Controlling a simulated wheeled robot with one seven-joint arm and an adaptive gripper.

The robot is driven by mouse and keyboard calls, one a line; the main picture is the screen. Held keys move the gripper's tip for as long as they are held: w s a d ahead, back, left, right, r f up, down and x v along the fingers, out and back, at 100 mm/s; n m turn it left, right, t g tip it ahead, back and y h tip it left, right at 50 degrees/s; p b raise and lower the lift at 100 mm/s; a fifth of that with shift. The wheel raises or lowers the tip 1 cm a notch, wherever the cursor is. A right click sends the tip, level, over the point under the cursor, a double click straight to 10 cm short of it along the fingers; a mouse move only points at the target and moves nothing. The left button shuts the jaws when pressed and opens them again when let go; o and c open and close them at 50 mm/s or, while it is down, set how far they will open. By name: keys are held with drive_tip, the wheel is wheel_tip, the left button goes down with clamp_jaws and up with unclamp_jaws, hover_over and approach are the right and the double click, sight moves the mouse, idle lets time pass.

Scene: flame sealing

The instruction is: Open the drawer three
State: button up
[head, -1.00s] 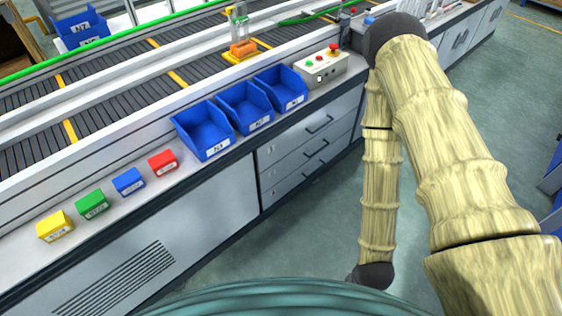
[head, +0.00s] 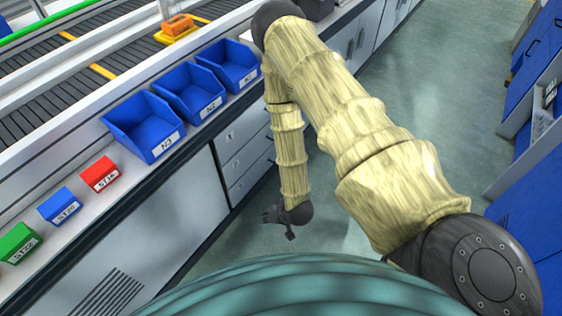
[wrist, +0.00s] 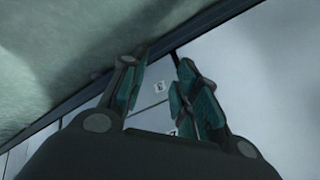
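Drawer three (head: 248,184) is the lowest of three grey drawers in the cabinet below the blue bins, partly hidden by my arm in the head view. In the wrist view drawer three (wrist: 156,72) shows between my fingers, with a small white label marked 3. It looks shut; its handle is not clearly visible. My gripper (head: 275,214) hangs low in front of the drawers, just right of them in the head view. In the wrist view my gripper (wrist: 160,82) has its two fingers spread with nothing between them.
Three blue bins (head: 143,125) and small coloured boxes, including a red one (head: 100,174), stand on the counter above. The conveyor (head: 60,85) runs behind. The floor (head: 400,110) right of my arm is clear. A blue cabinet (head: 535,190) stands at far right.

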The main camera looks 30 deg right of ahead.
drive_tip(key=w+d+f+m+t+y+b, duration=0.1)
drive_tip(key=w+d+f+m+t+b, duration=0.25)
drive_tip(key=w+d+f+b, duration=0.5)
drive_tip(key=w+d+f+m+t+y+b, duration=0.15)
drive_tip(key=w+d+f+t+b, duration=0.35)
drive_tip(key=w, duration=0.6)
drive_tip(key=w+d+f+m+t+y+b, duration=0.2)
drive_tip(key=d+b, duration=0.6)
drive_tip(key=w+d+f+m+t+y+b, duration=0.1)
drive_tip(key=w+d+f+t+b, duration=0.1)
drive_tip(key=d+b, duration=0.55)
drive_tip(key=b+x, duration=0.3)
drive_tip(key=x, duration=0.7)
drive_tip(key=shift+d+r, duration=0.1)
drive_tip(key=shift+d, duration=0.1)
clamp_jaws()
